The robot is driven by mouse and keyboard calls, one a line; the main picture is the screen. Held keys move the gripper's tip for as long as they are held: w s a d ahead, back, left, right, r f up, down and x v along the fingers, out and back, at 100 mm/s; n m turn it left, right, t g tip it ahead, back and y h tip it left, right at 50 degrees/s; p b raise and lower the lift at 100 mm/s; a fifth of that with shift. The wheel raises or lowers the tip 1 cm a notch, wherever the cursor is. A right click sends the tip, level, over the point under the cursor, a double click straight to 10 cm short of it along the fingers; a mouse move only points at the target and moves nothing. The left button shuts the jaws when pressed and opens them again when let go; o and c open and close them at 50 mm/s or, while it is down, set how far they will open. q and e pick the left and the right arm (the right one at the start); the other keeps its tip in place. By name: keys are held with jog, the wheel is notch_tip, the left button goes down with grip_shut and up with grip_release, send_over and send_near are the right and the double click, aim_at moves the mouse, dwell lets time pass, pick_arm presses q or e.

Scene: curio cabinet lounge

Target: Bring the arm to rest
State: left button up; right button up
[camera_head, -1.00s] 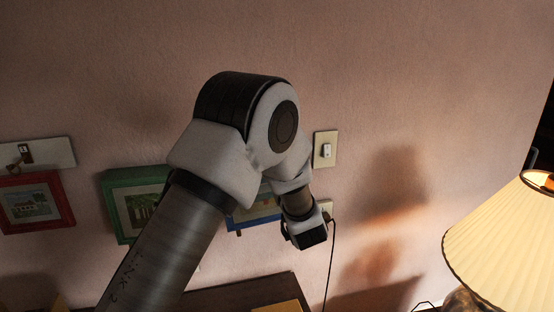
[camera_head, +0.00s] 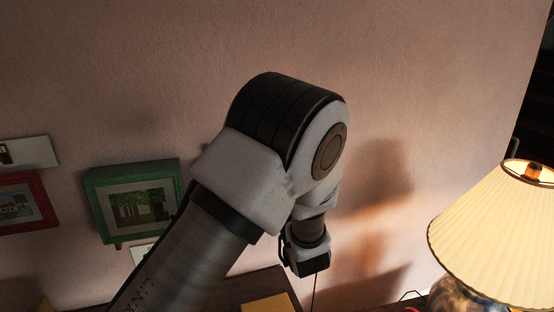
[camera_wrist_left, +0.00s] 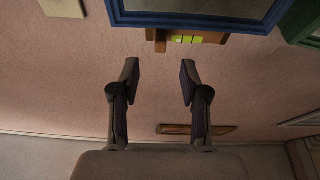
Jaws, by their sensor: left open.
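My left arm rises from the lower left of the head view, with its elbow large in the middle and its wrist pointing down beyond it. My left gripper (camera_wrist_left: 159,78) shows in the wrist view, its two dark fingers spread apart with nothing between them. The wall is behind the gap. In the head view the arm hides the fingers. My right gripper is in neither view.
A green-framed picture (camera_head: 137,204) and a red-framed picture (camera_head: 22,205) hang at the left. A lit lamp (camera_head: 495,235) stands at the right. The wrist view shows a blue frame (camera_wrist_left: 195,20) ahead of the fingers. A yellowish board (camera_head: 268,303) is low down.

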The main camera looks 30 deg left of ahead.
pick_arm(q)
jog(key=s+d+f+m+g+h, duration=0.15)
jog(key=f+h, duration=0.25)
jog(key=f, duration=0.6)
jog(key=s+f+m+g+h, duration=0.1)
jog(key=s+f+m+h, duration=0.2)
jog(key=f, duration=0.7)
jog(key=s+d+f+m+g+h, duration=0.1)
jog(key=s+f+m+h, duration=0.25)
jog(key=f, duration=0.65)
jog(key=s+d+f+g+h, duration=0.1)
jog(key=s+f, duration=0.2)
jog(key=s+d+f+g+h, duration=0.1)
jog(key=s+f+g, duration=0.1)
jog(key=s+f, duration=0.1)
jog(key=s+d+f+m+g+h, duration=0.1)
jog(key=s+f, duration=0.3)
jog(key=shift+s+g+h, duration=0.25)
jog(key=shift+s+g, duration=0.1)
jog(key=shift+s, duration=0.05)
jog(key=s+d+f+g+h, duration=0.1)
jog(key=s+f+g, duration=0.1)
jog(key=s, duration=0.5)
jog(key=s+d+f+m+g+h, duration=0.1)
jog(key=s+d+f+g, duration=0.1)
jog(key=s, duration=0.6)
jog(key=shift+d+f+m+g+h, duration=0.2)
jog(key=shift+m+g+h, duration=0.15)
jog(key=shift+g, duration=0.25)
